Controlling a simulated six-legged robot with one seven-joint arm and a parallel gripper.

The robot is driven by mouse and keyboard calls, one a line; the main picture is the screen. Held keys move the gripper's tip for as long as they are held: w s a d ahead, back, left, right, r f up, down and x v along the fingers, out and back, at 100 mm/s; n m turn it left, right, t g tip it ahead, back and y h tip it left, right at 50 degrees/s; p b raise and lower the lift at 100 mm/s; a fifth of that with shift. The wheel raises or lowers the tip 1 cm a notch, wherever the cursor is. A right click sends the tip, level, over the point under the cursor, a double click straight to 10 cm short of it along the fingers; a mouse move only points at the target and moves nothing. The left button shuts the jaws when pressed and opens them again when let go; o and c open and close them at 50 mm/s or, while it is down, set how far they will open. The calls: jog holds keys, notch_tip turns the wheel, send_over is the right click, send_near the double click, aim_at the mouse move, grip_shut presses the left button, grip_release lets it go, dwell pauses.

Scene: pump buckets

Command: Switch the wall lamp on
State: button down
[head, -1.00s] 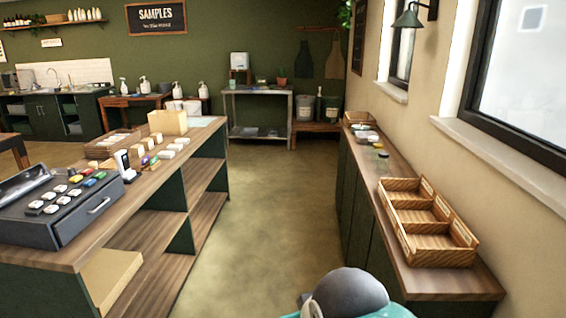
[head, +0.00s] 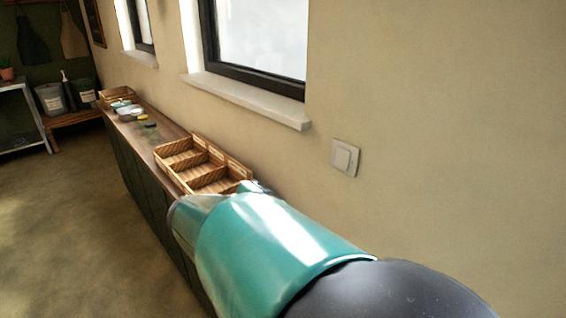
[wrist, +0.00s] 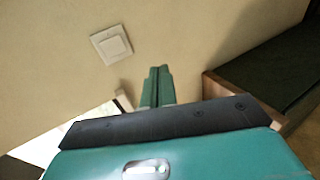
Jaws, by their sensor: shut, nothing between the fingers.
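A white square wall switch (head: 345,157) is on the beige wall, right of the window in the head view. It also shows in the wrist view (wrist: 111,45), up and left of my gripper (wrist: 158,74). My gripper's two green fingers are together and empty, apart from the switch. In the head view my teal arm covers the lower middle and the fingers are hidden. The wall lamp is not in either current view.
A wooden counter (head: 168,135) runs along the wall, with a divided wicker tray (head: 205,165) on it near my arm. A window sill (head: 245,99) juts out above. The floor (head: 60,220) at left is clear.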

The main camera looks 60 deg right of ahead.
aim_at(340, 166)
jog(key=s+d+r+g+h, duration=0.1)
jog(key=s+d+r+h, duration=0.1)
jog(key=d, duration=0.3)
jog(key=shift+d+r+g+h, duration=0.35)
jog(key=shift+r+g+h, duration=0.05)
jog(key=shift+r, duration=0.2)
jog(key=shift+s+d, duration=0.1)
jog(key=x, duration=1.4)
jog(key=shift+s+d, duration=0.1)
